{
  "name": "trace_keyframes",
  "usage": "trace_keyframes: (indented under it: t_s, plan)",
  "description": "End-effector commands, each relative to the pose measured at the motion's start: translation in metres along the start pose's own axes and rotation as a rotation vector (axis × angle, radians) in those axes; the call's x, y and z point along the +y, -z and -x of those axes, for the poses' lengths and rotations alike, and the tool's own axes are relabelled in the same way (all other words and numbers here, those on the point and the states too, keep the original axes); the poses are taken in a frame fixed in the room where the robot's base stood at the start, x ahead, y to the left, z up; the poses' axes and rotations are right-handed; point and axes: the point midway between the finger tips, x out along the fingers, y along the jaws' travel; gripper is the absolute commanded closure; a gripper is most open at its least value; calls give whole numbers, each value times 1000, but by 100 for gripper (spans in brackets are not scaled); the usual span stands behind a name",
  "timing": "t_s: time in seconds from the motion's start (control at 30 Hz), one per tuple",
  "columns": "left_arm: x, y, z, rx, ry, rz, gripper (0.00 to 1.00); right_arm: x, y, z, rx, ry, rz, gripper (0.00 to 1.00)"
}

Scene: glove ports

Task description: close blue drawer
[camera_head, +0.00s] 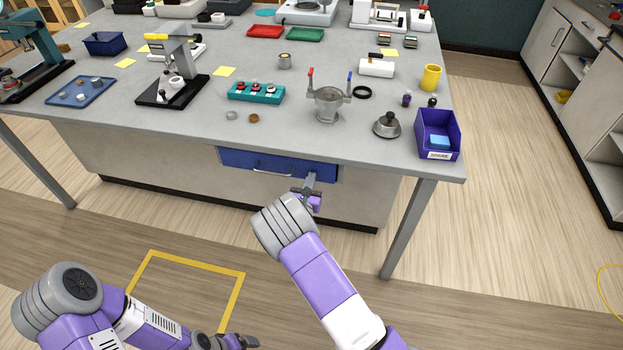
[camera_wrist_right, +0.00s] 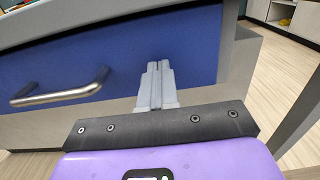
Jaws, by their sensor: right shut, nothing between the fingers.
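The blue drawer (camera_head: 240,160) sits under the front edge of the grey bench, its front facing me. Its metal bar handle (camera_head: 272,171) is on the front, and in the right wrist view the handle (camera_wrist_right: 62,90) is to the left of my fingers. My right gripper (camera_head: 309,178) is shut and empty at the right part of the drawer front. In the right wrist view its fingertips (camera_wrist_right: 158,66) point at the blue front (camera_wrist_right: 115,55); I cannot tell whether they touch it. A gap behind the front is not clearly visible. My left gripper (camera_head: 243,342) is low, far from the drawer.
The bench top (camera_head: 330,145) overhangs the drawer and carries lab items, including a purple bin (camera_head: 425,125) at the front right corner. A grey bench leg (camera_head: 408,230) stands right of my right arm. The floor in front is clear, with a yellow marked outline (camera_head: 200,267).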

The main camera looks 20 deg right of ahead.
Motion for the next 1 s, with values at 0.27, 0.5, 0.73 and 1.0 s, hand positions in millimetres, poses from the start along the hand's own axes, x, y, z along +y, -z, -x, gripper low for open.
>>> trace_keyframes:
  t_s: [0.27, 0.5, 0.73, 1.0]
  plan:
    - [6, -1, 17, 0, 0, 0, 13, 8, 0, 65, 10, -10, 4, 100]
    - [9, -1, 23, 0, 0, 0, 13, 8, 1, 109, 10, -10, 3, 100]
    - [9, -1, 25, 0, 0, 0, 13, 7, 2, 124, 9, -9, 1, 100]
    - [9, -1, 24, -1, 0, 0, 13, -2, 9, 125, 41, 28, -2, 100]
